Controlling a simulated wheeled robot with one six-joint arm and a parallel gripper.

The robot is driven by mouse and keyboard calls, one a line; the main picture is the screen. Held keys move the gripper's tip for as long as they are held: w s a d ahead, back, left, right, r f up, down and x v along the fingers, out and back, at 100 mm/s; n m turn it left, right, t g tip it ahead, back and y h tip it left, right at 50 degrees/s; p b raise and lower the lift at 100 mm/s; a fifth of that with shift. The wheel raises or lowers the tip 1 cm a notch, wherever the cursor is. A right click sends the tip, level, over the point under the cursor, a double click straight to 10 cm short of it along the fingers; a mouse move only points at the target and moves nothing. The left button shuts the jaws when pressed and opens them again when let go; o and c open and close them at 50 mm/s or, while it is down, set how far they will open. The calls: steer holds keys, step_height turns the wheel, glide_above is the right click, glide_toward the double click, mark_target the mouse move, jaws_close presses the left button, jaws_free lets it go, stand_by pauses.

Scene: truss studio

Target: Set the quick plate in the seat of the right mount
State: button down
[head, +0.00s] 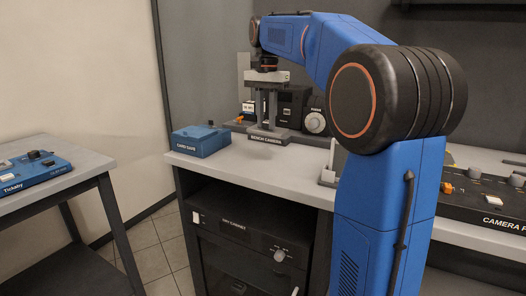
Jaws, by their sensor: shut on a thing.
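My gripper (265,108) hangs down over the bench, above the base labelled "BENCH CAMERA" (266,140). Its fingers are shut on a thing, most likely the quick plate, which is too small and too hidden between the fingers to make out. I cannot tell whether it touches anything below. No mount seat can be told apart clearly. My arm covers the middle of the bench, and a camera panel (490,212) shows only in part at the right.
A blue "CARD SAFE" box (201,140) stands at the bench's left end. Dark equipment with a round dial (315,122) stands behind the gripper. A pale upright piece (329,165) is beside my arm. A side table (75,165) holds a blue device (35,172). The bench front (235,170) is clear.

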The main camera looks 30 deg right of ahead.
steer(key=shift+f, duration=4.6)
steer(key=shift+f, duration=0.15)
steer(key=c, duration=1.5)
jaws_free()
